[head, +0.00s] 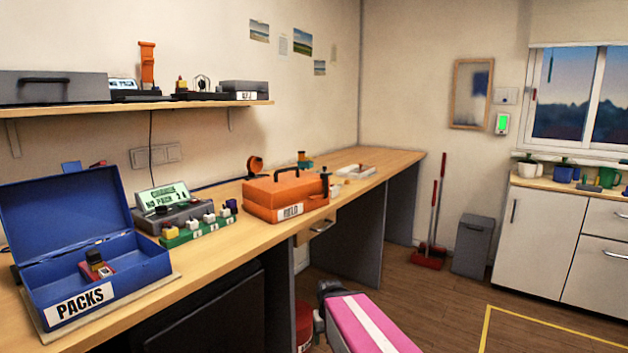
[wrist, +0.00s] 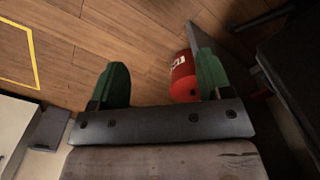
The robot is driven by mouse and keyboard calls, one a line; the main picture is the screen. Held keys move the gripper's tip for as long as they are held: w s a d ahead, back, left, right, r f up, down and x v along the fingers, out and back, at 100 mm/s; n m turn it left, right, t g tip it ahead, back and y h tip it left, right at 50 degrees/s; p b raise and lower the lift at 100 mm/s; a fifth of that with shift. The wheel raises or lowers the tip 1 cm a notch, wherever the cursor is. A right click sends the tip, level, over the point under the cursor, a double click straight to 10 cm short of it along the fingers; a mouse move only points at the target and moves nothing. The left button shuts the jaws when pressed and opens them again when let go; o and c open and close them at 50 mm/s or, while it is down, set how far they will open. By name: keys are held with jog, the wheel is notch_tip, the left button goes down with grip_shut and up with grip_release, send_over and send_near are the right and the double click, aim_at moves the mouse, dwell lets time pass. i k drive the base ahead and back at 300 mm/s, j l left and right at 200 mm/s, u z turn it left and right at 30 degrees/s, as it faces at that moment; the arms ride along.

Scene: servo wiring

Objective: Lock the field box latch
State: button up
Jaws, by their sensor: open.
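The field box is an orange case (head: 285,193) with a white label reading FIELD, standing on the wooden workbench in the head view. Its lid looks closed and a dark handle is on top. The latch is too small to make out. My gripper shows in the wrist view (wrist: 160,85) with two green fingers spread wide apart and nothing between them. It points down at the wooden floor, away from the box. In the head view my pink and white arm is at the bottom centre, below the bench edge; the fingertips are not clear there.
A blue open box (head: 100,262) labelled PACKS and a charger (head: 172,213) stand on the bench (head: 238,240) left of the field box. A white tray (head: 356,173) lies beyond it. A red container (wrist: 183,75) is on the floor near my gripper.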

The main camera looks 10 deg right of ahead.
aim_at(324, 175)
jog(key=i+l+z, duration=0.1)
jog(key=z, duration=0.4)
jog(key=i+l+z, duration=0.15)
jog(key=z, duration=0.35)
jog(key=i+l+z, duration=0.2)
jog(key=z, duration=0.3)
jog(key=i+l+z, duration=0.15)
jog(key=i, duration=0.2)
jog(key=i+u, duration=0.1)
jog(key=u, duration=0.25)
jog(key=l+u, duration=0.15)
jog(key=u, duration=0.25)
jog(key=i+l+u, duration=0.1)
jog(key=u, duration=0.25)
